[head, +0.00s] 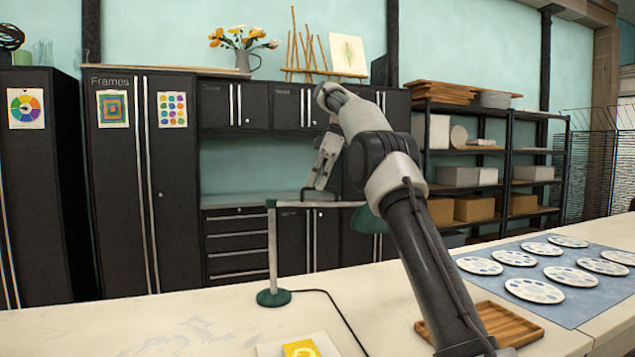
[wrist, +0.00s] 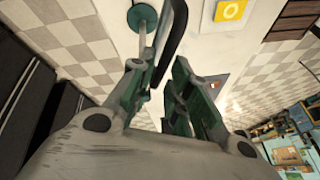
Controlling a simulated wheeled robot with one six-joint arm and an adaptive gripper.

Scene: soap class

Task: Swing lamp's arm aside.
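The lamp stands on the pale worktop in the head view, with a round green base (head: 273,298), an upright pale post (head: 272,245) and a level arm (head: 292,203) reaching right. A green shade (head: 368,220) hangs at the arm's far end, partly behind my own arm. My gripper (head: 316,196) points down at the lamp's arm, near its middle; whether it touches is unclear. In the wrist view my gripper (wrist: 166,75) has its fingers apart with a gap between them. The lamp's base (wrist: 142,18) shows beyond the fingertips; much of the lamp's arm is hidden there.
A yellow block (head: 300,349) on a pale board lies in front of the lamp. A black cord (head: 335,310) runs across the worktop. A wooden tray (head: 490,323) and a blue mat (head: 487,283) with several palettes lie to the right. Dark cabinets (head: 145,200) stand behind.

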